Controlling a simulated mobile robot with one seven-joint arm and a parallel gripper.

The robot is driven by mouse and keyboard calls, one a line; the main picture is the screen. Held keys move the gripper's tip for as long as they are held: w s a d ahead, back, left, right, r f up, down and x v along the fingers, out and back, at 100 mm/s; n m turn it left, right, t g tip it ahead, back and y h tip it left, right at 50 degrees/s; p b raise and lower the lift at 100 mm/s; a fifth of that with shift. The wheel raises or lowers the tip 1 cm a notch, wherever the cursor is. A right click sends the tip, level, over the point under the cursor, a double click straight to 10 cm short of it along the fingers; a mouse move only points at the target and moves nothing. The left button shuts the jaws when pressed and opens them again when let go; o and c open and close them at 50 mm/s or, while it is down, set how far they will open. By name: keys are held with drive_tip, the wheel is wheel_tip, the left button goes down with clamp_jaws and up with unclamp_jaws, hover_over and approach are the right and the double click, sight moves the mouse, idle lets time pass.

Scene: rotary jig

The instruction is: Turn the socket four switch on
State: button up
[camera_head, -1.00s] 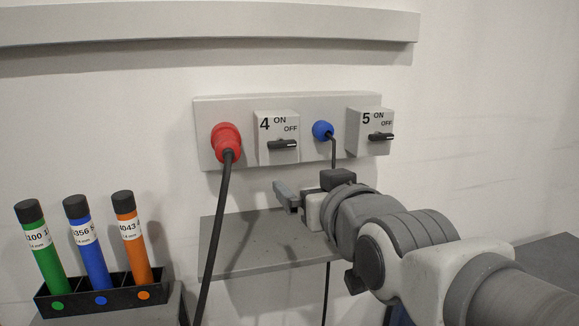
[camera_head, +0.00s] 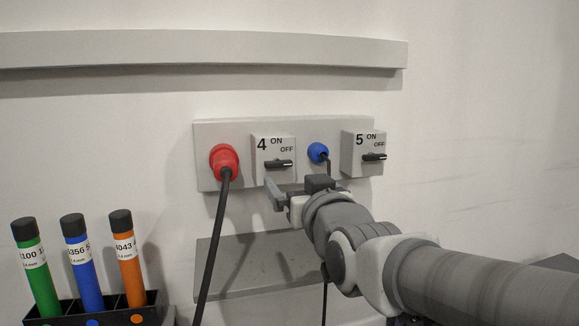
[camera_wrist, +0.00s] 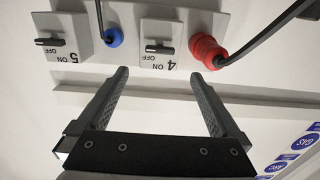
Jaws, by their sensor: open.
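The socket four switch is a grey box (camera_head: 259,173) marked 4, ON and OFF. Its black knob (camera_head: 279,164) lies horizontal, with its handle pointing right, on the OFF side. In the wrist view, which is upside down, the knob (camera_wrist: 158,48) shows just beyond the fingertips. My gripper (camera_head: 286,190) is just below the switch box in the head view. In the wrist view, my gripper (camera_wrist: 160,76) has its two fingers wide apart with nothing between them. The knob appears roughly centred between them and apart from them.
A red plug (camera_head: 224,160) with a black cable is left of the switch, and a blue plug (camera_head: 318,152) is right of it. The socket five switch (camera_head: 362,152) is farther right. A grey shelf (camera_head: 240,270) is below. Coloured tubes (camera_head: 82,265) stand in a rack at lower left.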

sight(280, 164)
drive_tip(key=p+x, duration=0.1)
drive_tip(key=x, duration=1)
drive_tip(key=shift+w, duration=0.25)
drive_tip(key=c, duration=1.3)
